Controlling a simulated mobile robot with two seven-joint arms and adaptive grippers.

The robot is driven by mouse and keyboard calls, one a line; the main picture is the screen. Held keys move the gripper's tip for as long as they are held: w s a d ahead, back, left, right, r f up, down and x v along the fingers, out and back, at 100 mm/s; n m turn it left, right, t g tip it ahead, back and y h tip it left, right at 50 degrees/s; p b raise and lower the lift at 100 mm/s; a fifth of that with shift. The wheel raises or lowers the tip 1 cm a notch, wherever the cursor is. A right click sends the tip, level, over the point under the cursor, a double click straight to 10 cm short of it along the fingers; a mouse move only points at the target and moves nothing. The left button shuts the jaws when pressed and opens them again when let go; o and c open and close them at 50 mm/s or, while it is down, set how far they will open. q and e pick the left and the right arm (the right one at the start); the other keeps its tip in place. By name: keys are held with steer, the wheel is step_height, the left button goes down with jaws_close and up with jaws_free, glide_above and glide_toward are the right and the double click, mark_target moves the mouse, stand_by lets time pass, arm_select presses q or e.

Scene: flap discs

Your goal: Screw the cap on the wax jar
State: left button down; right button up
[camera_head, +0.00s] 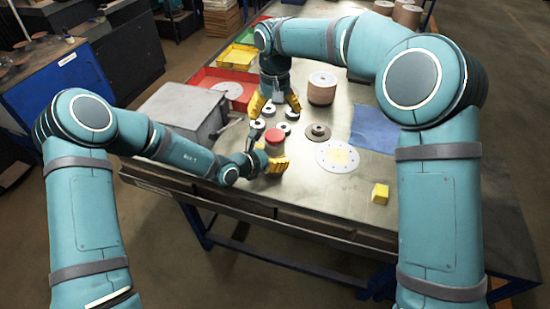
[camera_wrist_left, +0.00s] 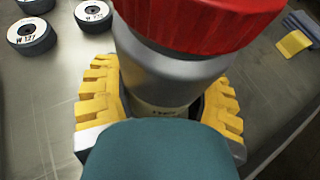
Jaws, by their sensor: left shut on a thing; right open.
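The grey wax jar (camera_wrist_left: 165,78) stands between the yellow fingers of my left gripper (camera_wrist_left: 160,100), which is shut on its body. The red ribbed cap (camera_wrist_left: 200,18) sits on top of the jar. Whether it is screwed tight cannot be told. In the head view the cap (camera_head: 273,136) shows above the left gripper (camera_head: 273,162), near the table's front edge. My right gripper (camera_head: 276,104) is open and empty, pointing down behind the jar, apart from the cap, over small discs.
Small labelled discs (camera_head: 292,113) lie behind the jar. A dark flap disc (camera_head: 318,132), a white round plate (camera_head: 336,163), a disc stack (camera_head: 322,90), a blue cloth (camera_head: 375,128) and a yellow block (camera_head: 380,193) lie to the right. A grey box (camera_head: 180,105) stands left.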

mark_target(275, 135)
steer(key=n, duration=0.5)
steer(key=shift+n, duration=0.3)
steer(key=n, duration=1)
steer(key=shift+n, duration=0.3)
steer(key=n, duration=0.4)
steer(key=shift+n, duration=0.3)
steer(key=shift+f, duration=4)
